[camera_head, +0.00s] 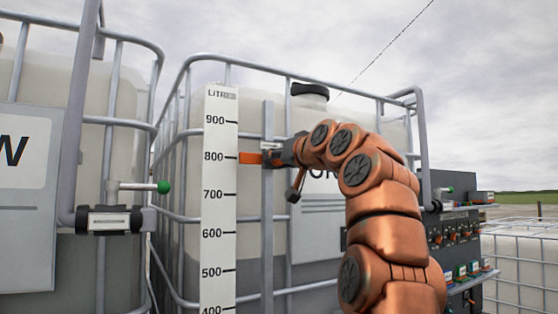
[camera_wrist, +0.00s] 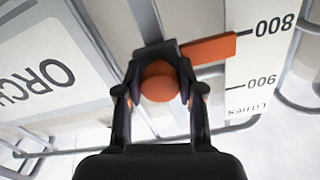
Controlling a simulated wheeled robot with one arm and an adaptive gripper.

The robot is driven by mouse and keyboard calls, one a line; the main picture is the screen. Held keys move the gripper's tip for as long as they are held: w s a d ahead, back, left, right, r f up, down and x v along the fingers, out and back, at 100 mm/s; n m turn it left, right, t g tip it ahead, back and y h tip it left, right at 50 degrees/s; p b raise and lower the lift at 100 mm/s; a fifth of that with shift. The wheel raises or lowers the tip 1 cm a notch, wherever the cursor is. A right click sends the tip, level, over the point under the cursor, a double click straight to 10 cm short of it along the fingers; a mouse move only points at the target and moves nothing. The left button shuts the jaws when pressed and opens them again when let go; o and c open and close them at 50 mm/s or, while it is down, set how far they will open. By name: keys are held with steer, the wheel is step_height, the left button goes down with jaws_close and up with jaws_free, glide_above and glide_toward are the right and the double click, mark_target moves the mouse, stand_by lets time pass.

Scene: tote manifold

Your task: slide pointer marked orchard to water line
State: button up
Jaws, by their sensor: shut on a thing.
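The orange pointer (camera_head: 249,158) sits at the 800 mark of the white litre scale (camera_head: 212,255). It rides on an upright grey rail (camera_head: 267,235) in front of the caged tank. In the wrist view the pointer (camera_wrist: 208,48) also lies at 800, and its round orange knob (camera_wrist: 159,80) is between my fingers. My gripper (camera_head: 276,153) is shut on that knob. A tank label starting "ORCH" (camera_wrist: 45,85) shows in the wrist view.
A second caged tank with a valve (camera_head: 108,219) and green-tipped handle (camera_head: 163,187) stands at the left. A dark control panel (camera_head: 455,235) is at the right. Cage bars run close behind the rail. The rail below the pointer looks clear.

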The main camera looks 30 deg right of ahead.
jaws_close()
steer(key=shift+w+d+f, duration=0.2)
steer(key=shift+w+f, duration=0.1)
steer(key=shift+f, duration=0.05)
steer(key=shift+s+a+f, duration=0.1)
steer(key=shift+s+a, duration=0.05)
step_height(320, 180, down, 25)
steer(key=b, duration=2.6)
steer(key=shift+s, duration=0.15)
